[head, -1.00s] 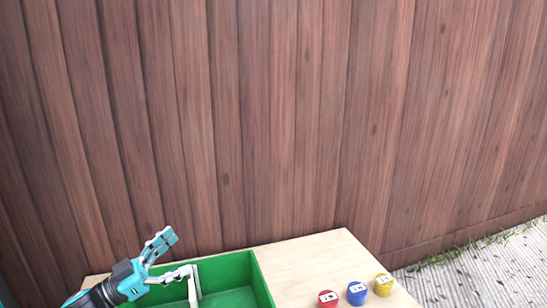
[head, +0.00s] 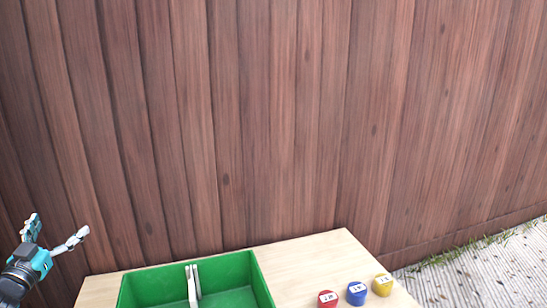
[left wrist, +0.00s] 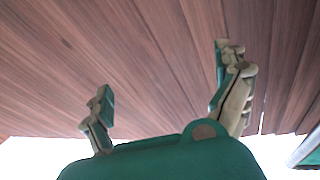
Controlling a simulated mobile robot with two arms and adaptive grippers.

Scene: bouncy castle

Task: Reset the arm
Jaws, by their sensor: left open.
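My left gripper (head: 58,234) is at the far left of the head view, left of the table and in front of the wooden fence. Its two fingers are spread wide with nothing between them. The left wrist view also shows the open left gripper (left wrist: 165,85), with only fence planks beyond the fingers. My right gripper is in neither view.
A wooden table (head: 290,262) carries a green box (head: 262,280) with a pale upright piece (head: 193,284) in it. A wooden fence (head: 270,120) closes off the back.

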